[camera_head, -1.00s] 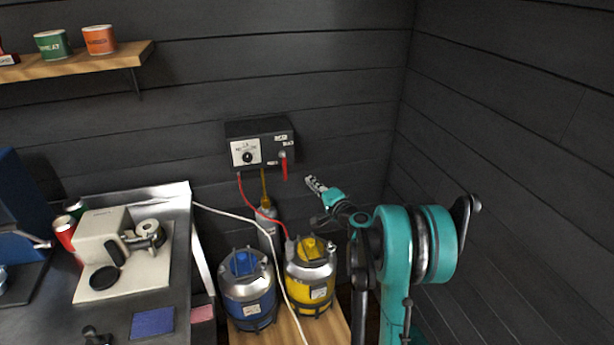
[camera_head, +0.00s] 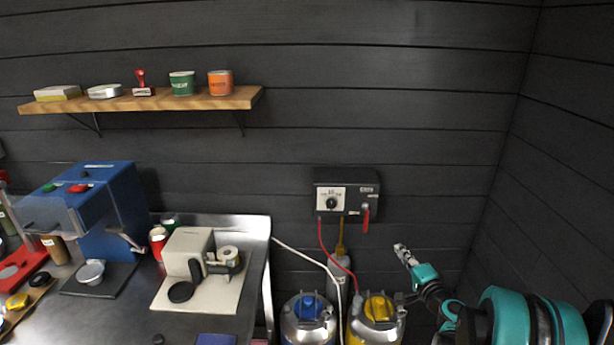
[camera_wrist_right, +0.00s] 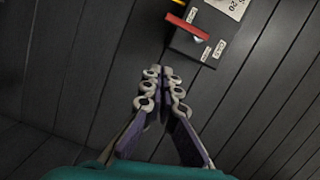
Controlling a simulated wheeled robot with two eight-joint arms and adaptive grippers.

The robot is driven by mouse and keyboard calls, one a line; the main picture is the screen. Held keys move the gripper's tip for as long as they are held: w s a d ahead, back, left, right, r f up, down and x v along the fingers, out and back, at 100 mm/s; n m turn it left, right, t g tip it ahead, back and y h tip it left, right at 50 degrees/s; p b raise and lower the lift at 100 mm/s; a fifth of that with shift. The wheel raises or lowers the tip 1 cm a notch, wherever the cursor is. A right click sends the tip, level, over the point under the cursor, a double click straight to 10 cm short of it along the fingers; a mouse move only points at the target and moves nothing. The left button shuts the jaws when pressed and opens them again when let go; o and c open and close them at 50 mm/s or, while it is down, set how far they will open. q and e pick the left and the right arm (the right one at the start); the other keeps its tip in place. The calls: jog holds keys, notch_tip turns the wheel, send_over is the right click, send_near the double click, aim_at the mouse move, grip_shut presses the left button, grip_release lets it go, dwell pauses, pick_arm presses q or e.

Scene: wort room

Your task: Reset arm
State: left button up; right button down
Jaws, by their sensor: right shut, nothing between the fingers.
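My right gripper (camera_head: 403,253) is at the lower right of the head view, on a teal arm that comes in from the lower right corner. Its fingers are shut together and empty, as the right wrist view (camera_wrist_right: 165,72) also shows. It is in the air, below and to the right of the black control box (camera_head: 346,194) on the wall, and touches nothing. The box has a white dial plate and a red lever (camera_head: 366,218); it shows at the top of the right wrist view (camera_wrist_right: 207,37). My left gripper is not in view.
Two kegs stand below the box, one blue-topped (camera_head: 308,309), one yellow-topped (camera_head: 376,308), with red and white hoses. A metal counter (camera_head: 130,318) at left holds a blue machine (camera_head: 112,205) and a cream device (camera_head: 187,252). A wooden shelf (camera_head: 240,98) with cans hangs above. The right wall is bare.

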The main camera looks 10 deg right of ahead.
jog(key=s+a+r+n+g+y, duration=0.1)
jog(key=s+a+n+g+y, duration=0.2)
jog(key=a, duration=0.7)
jog(key=s+a+r+n+g, duration=0.1)
jog(key=s+a+n+g, duration=0.2)
jog(key=s+a+n, duration=0.55)
jog(key=s+a+f+n+g+h, duration=0.1)
jog(key=s+a+f+n+g, duration=0.1)
jog(key=s, duration=0.6)
jog(key=s+a+f+n+g+h, duration=0.2)
jog(key=s+a, duration=0.2)
jog(key=s, duration=0.4)
jog(key=shift+s+f, duration=0.3)
jog(key=shift+s, duration=0.05)
jog(key=shift+a, duration=0.1)
